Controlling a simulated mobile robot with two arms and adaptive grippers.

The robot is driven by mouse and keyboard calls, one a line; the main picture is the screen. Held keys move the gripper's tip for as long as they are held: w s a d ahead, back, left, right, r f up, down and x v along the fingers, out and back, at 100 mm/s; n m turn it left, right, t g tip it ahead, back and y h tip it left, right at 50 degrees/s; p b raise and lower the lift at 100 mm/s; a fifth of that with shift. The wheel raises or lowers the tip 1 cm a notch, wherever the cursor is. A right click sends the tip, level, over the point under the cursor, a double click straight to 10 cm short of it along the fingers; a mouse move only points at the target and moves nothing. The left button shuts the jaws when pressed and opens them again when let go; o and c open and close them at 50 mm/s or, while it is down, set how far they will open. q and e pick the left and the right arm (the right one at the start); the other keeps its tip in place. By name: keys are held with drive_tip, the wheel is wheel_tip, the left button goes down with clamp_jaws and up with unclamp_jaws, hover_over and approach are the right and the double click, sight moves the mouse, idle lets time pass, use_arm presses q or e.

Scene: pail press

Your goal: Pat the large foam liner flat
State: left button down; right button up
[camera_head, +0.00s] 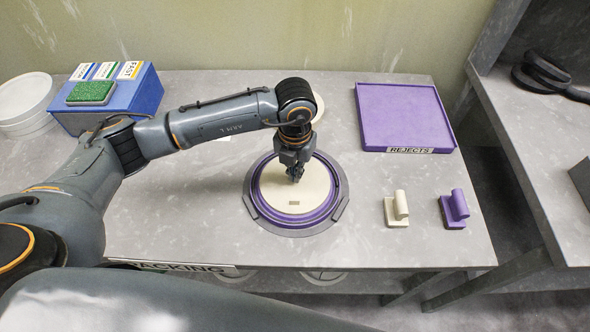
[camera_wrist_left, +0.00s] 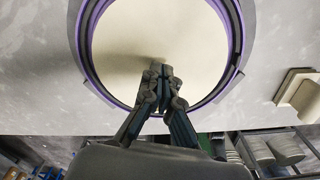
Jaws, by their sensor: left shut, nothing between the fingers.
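The large foam liner is a round cream disc (camera_head: 306,196) inside a purple ring-shaped pail rim (camera_head: 262,213) on the grey table. It also shows in the left wrist view (camera_wrist_left: 130,40), with the purple rim (camera_wrist_left: 88,60) around it. My left gripper (camera_head: 296,178) points down over the liner, a little above its middle in the head view. Its fingers are shut and empty (camera_wrist_left: 162,70). I cannot tell whether the fingertips touch the liner. A small dark mark sits on the liner's near part. My right gripper is not in view.
A purple tray labelled REJECTS (camera_head: 405,118) lies at the back right. A cream handled block (camera_head: 397,209) and a purple one (camera_head: 454,209) stand right of the pail. A blue box (camera_head: 140,98) with a green pad (camera_head: 91,92) and white lids (camera_head: 24,92) are at the back left.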

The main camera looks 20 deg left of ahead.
use_arm(q)
drive_tip(key=shift+f+b, duration=0.55)
drive_tip(key=shift+f, duration=0.15)
drive_tip(key=shift+r+p, duration=1.75)
drive_tip(key=shift+r, duration=1.3)
